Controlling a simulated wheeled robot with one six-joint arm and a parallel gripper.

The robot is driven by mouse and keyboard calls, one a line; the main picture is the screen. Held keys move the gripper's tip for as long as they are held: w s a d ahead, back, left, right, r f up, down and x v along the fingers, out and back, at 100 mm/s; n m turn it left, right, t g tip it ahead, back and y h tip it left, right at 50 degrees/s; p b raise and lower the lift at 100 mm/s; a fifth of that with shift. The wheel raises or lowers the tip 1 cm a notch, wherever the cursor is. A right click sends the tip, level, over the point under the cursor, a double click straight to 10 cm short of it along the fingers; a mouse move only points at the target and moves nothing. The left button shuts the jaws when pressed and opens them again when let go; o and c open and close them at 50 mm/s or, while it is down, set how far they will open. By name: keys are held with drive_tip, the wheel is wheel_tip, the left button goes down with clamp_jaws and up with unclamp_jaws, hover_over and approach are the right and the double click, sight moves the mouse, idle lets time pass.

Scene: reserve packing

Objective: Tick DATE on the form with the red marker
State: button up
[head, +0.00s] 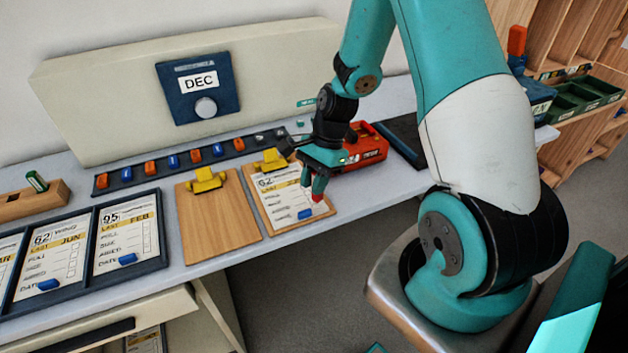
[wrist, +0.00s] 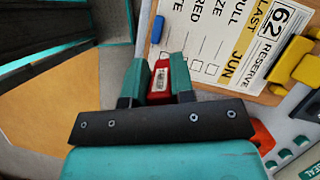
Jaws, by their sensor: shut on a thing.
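My gripper (head: 314,184) is shut on the red marker (head: 317,197), with the marker's tip end low over the right side of the form. The marker (wrist: 158,79) shows between the two green fingers in the wrist view. The form (head: 283,197), headed 62, lies on a wooden clipboard (head: 250,187) under a yellow clip (head: 271,161). In the wrist view the form (wrist: 222,40) shows JUN and a column of boxes that look empty. The DATE row is partly cut off, and its box is hidden or hard to make out. Tip contact cannot be told.
A blue piece (head: 305,213) lies on the form's lower part. An empty clipboard (head: 215,215) lies to the left, beside framed cards (head: 127,235). An orange device (head: 366,152) stands just behind my gripper. A wooden block (head: 30,203) holds a green marker (head: 37,182).

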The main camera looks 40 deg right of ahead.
drive_tip(key=shift+a+f+p, duration=0.15)
drive_tip(key=shift+a+p, duration=0.1)
drive_tip(key=shift+p, duration=0.1)
idle(1.0)
drive_tip(key=shift+f, duration=0.45)
idle(0.9)
idle(0.4)
wheel_tip(320, 180, up, 7)
drive_tip(key=p, duration=0.6)
idle(0.6)
